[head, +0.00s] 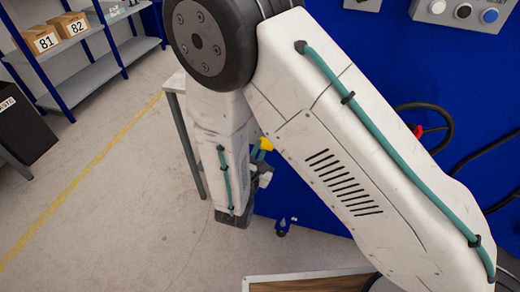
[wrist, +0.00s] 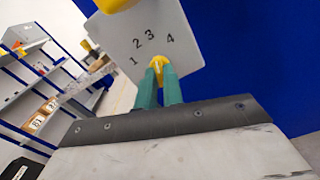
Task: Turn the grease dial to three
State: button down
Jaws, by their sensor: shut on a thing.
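The grease dial is a yellow knob (wrist: 157,64) on a light grey plate (wrist: 185,42) in the wrist view. The plate is marked with the numbers 1, 2, 3 and 4 in an arc around the knob's far side. My gripper (wrist: 158,76) has two green fingers, shut on the knob from both sides. The fingers hide part of the knob, and I cannot tell which number it points to.
A yellow part (wrist: 115,4) sits at the plate's upper edge. A blue panel (wrist: 255,60) stands to the right. Shelves (head: 95,60) with boxes and a dark bin (head: 22,125) stand at the left. The floor (head: 110,210) between is clear.

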dwell(0.3)
jog(key=c, duration=1.5)
grip_release()
jog(key=shift+s, duration=0.1)
jog(key=v, duration=0.7)
jog(key=shift+s+a, duration=0.15)
jog(key=shift+s, duration=0.15)
